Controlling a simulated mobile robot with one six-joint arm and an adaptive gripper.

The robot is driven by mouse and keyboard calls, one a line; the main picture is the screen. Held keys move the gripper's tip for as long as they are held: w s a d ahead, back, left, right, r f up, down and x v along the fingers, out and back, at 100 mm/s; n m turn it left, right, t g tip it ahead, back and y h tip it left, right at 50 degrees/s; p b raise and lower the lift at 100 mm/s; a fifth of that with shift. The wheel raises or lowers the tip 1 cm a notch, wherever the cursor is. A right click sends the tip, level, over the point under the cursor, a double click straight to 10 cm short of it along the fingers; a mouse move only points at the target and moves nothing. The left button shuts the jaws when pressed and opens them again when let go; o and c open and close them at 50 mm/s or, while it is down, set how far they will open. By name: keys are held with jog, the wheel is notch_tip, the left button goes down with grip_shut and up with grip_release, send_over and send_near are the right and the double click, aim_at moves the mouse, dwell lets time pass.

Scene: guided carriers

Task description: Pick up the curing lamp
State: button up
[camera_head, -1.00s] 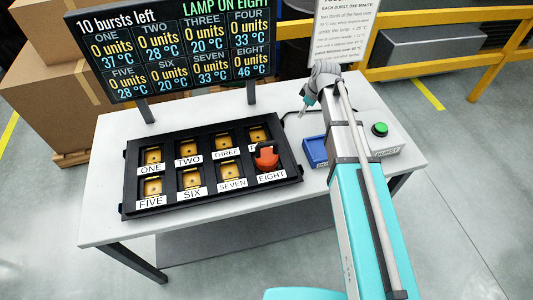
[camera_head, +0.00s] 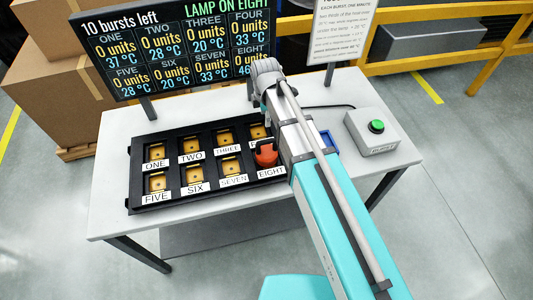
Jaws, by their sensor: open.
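The curing lamp (camera_head: 266,155) is an orange-red piece standing over slot EIGHT, at the front right of the black tray (camera_head: 135,178). My arm reaches in from the lower right and ends above the back right corner of the tray. My gripper (camera_head: 262,100) is at the arm's far end, just behind the lamp. The fingers are small in the picture and partly hidden by my wrist. The lamp is apart from the gripper as far as I can see. My arm covers part of the tray's right edge and slot FOUR.
A blue dock (camera_head: 327,141) is partly behind my arm. A grey box with a green button (camera_head: 377,126) stands on the table's right side. A display (camera_head: 175,50) at the back reads "LAMP ON EIGHT" and "10 bursts left". The white table (camera_head: 112,130) is clear left of the tray.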

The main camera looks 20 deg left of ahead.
aim_at(267, 140)
jog(key=shift+f, duration=0.1)
notch_tip(267, 140, down, 8)
jog(key=b, duration=0.8)
jog(key=shift+f+b, duration=0.25)
jog(key=shift+b, duration=0.05)
jog(key=shift+f, duration=0.1)
dwell(0.3)
jog(key=shift+d+f+b, duration=0.15)
jog(key=shift+f+b, duration=1.1)
jog(key=shift+b, duration=0.1)
jog(key=shift+d+f+b, duration=0.1)
jog(key=shift+f+b, duration=1.15)
jog(key=shift+b, duration=0.05)
grip_shut()
